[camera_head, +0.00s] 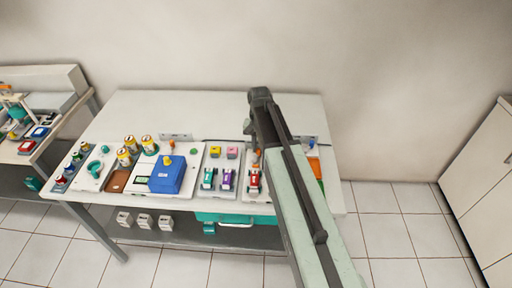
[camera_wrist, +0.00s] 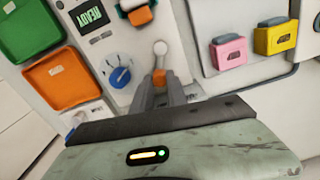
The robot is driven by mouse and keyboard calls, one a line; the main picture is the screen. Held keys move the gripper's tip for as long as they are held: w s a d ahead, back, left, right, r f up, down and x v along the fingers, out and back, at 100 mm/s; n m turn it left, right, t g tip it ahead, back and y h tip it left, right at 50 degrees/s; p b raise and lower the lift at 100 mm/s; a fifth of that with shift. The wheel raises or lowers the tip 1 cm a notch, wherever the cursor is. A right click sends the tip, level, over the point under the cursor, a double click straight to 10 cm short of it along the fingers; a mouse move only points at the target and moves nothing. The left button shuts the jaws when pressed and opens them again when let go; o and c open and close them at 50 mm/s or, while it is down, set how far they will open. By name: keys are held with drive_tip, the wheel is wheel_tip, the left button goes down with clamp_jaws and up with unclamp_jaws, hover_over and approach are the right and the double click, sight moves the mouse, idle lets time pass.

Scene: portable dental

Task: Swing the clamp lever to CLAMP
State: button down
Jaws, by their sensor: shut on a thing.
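In the wrist view, the clamp lever shows as an orange grip (camera_wrist: 158,77) below a round white knob or pivot (camera_wrist: 160,47) on a pale panel (camera_wrist: 128,38). My gripper (camera_wrist: 159,84) is at the lever, its grey fingers shut on the orange grip. The fingers hide part of the lever, and I cannot read a CLAMP mark. The panel also carries a READY display (camera_wrist: 89,18) and a blue dial (camera_wrist: 119,76). In the head view, a small orange piece (camera_head: 256,153) shows beside my arm, which hides much of the panel.
A pink block (camera_wrist: 229,52) and a yellow block (camera_wrist: 275,38) stand right of the panel in the wrist view; green (camera_wrist: 28,28) and orange (camera_wrist: 62,80) trays lie left. In the head view, a blue box (camera_head: 167,176) and several cans stand on the table's left.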

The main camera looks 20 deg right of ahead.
drive_tip(key=shift+s+d+m, duration=0.25)
drive_tip(key=shift+m, duration=0.65)
drive_tip(key=c, duration=1.3)
unclamp_jaws()
drive_tip(key=shift+r, duration=0.1)
wheel_tip(320, 180, up, 8)
drive_tip(key=p, duration=0.8)
drive_tip(key=shift+f, duration=0.2)
